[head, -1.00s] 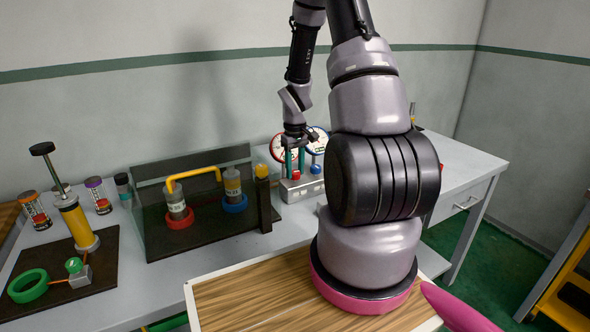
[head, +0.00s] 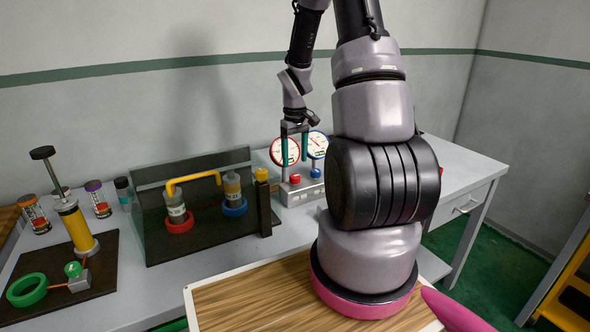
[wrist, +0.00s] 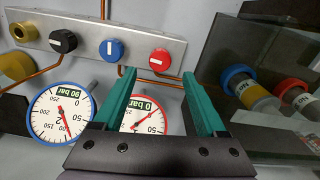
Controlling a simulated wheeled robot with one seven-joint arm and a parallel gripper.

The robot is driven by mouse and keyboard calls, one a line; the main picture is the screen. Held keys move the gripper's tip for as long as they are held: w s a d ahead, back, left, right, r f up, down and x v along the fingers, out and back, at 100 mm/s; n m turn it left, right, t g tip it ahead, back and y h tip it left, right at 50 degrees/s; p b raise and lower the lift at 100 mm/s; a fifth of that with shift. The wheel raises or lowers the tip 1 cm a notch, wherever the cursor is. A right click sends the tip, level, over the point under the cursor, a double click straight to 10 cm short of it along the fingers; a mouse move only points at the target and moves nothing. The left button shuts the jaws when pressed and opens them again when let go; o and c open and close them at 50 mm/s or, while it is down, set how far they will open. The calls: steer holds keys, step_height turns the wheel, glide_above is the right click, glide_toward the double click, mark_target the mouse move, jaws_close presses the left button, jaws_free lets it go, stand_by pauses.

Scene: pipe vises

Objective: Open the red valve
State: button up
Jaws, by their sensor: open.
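The red valve is a round red knob with a white mark (wrist: 160,59) on a metal block. The red-rimmed gauge (wrist: 139,118) is partly hidden behind my gripper.
A blue knob (wrist: 111,49) sits close beside the red one, with a black knob (wrist: 63,41) farther along. A blue-rimmed gauge (wrist: 62,112) stands nearby. A dark stand with pipe cylinders (head: 160,247) is left of the block on the grey table.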

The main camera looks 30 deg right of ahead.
mark_target(295, 176)
step_height(295, 176, up, 5)
steer(key=shift+r, duration=0.1)
stand_by(0.6)
